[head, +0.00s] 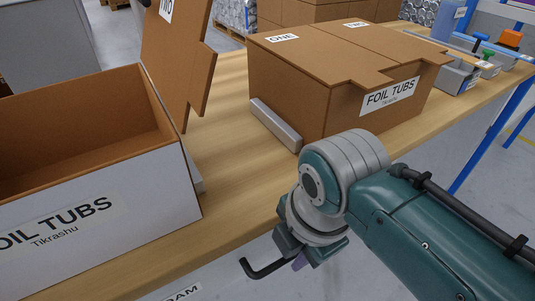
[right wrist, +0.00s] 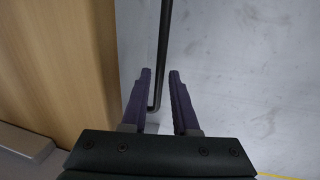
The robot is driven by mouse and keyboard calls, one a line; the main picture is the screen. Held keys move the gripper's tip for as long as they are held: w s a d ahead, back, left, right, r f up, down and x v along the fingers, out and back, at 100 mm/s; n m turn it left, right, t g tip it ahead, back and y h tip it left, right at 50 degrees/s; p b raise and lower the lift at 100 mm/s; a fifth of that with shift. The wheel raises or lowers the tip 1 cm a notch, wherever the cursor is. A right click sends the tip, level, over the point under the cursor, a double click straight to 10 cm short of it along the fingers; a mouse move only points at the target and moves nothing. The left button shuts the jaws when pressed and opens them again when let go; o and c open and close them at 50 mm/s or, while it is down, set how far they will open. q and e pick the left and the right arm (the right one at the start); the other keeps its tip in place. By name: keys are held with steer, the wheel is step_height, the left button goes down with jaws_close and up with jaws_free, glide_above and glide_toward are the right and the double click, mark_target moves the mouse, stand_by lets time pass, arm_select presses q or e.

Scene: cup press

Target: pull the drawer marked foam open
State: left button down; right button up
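The drawer's label (head: 180,292), with only its last letters "AM" readable, shows at the bottom edge of the head view, below the table edge. The drawer front is mostly out of frame. A black bar handle (head: 268,270) sticks out to the right of the label; it also shows in the right wrist view (right wrist: 163,45). My right gripper (head: 300,262) is beside the handle's end. In the right wrist view its two purple fingers (right wrist: 160,72) are apart, with the bar running between them. I cannot tell whether they touch it. My left gripper is not in view.
A wooden table (head: 225,235) lies above the handle. It holds an open carton (head: 100,225) at left and a closed carton (head: 330,75) behind my right arm, both marked FOIL TUBS. Small grey bins (head: 455,78) stand at the far right. Floor (right wrist: 250,80) is clear beside the handle.

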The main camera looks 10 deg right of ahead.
jaws_close()
stand_by(1.1)
